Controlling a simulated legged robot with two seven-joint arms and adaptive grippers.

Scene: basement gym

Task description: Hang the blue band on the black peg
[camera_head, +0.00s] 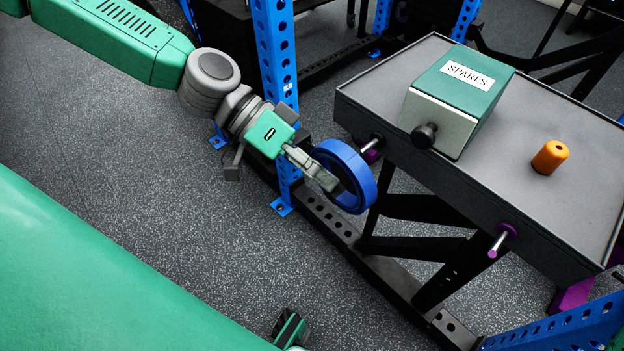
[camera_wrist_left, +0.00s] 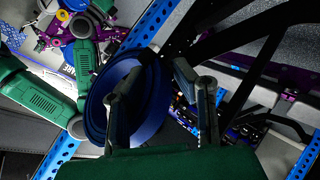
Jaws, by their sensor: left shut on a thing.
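The blue band (camera_head: 366,190) is a thick ring, held in the air off the front left corner of the grey table. My left gripper (camera_head: 328,181) is shut on its near side; the wrist view shows the band (camera_wrist_left: 158,118) at the fingers (camera_wrist_left: 165,95).
A purple-ended peg (camera_head: 500,242) juts from the same table edge farther right. The grey table (camera_head: 490,185) carries a green and white SPARES box (camera_head: 455,100) with a black knob (camera_head: 424,136) and an orange cylinder (camera_head: 550,157). A blue upright (camera_head: 277,50) stands behind my left wrist.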

